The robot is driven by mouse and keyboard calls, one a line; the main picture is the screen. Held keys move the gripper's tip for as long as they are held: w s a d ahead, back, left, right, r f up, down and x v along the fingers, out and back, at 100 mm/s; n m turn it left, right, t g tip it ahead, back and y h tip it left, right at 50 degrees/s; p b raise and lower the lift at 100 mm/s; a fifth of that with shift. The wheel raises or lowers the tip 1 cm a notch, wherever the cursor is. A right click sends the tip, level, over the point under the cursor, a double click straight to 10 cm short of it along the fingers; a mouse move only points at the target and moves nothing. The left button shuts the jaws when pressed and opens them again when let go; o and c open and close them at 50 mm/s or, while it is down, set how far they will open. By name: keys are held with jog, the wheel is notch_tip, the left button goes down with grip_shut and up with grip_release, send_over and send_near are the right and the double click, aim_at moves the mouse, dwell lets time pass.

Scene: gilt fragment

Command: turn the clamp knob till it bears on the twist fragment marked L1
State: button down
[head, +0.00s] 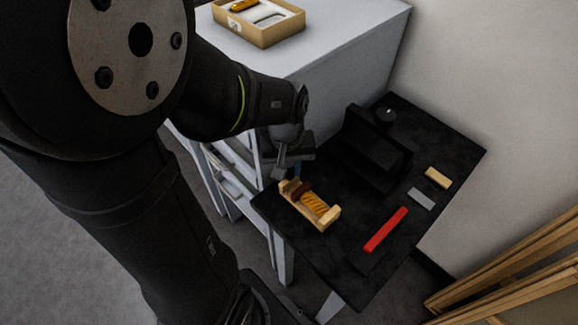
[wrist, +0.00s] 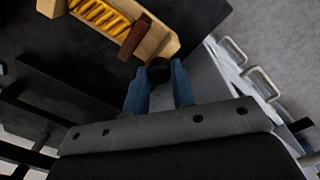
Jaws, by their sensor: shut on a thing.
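A pale wooden clamp (head: 325,222) lies on the black table top, and it also shows in the wrist view (wrist: 170,46). The golden, ridged twist fragment (head: 314,204) lies in it, also in the wrist view (wrist: 98,16). A dark red-brown clamp jaw (wrist: 134,37) stands at the fragment's knob-side end; I cannot tell whether they touch. The black clamp knob (wrist: 159,69) sticks out from the clamp's end wall. My gripper (wrist: 158,78) is shut on the knob, with one blue finger on each side. In the head view my gripper (head: 297,170) is at the clamp's far-left end. No L1 mark is readable.
On the black table (head: 340,262) are a red bar (head: 385,230), a grey block (head: 421,198), a tan block (head: 437,177) and a raised black fixture (head: 372,150) close behind the clamp. A shallow box (head: 264,38) stands on the pale cabinet (head: 350,45).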

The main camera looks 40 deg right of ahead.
jog(key=c, duration=1.2)
grip_release()
jog(key=shift+w+a+r, duration=0.1)
jog(key=shift+r, duration=3.7)
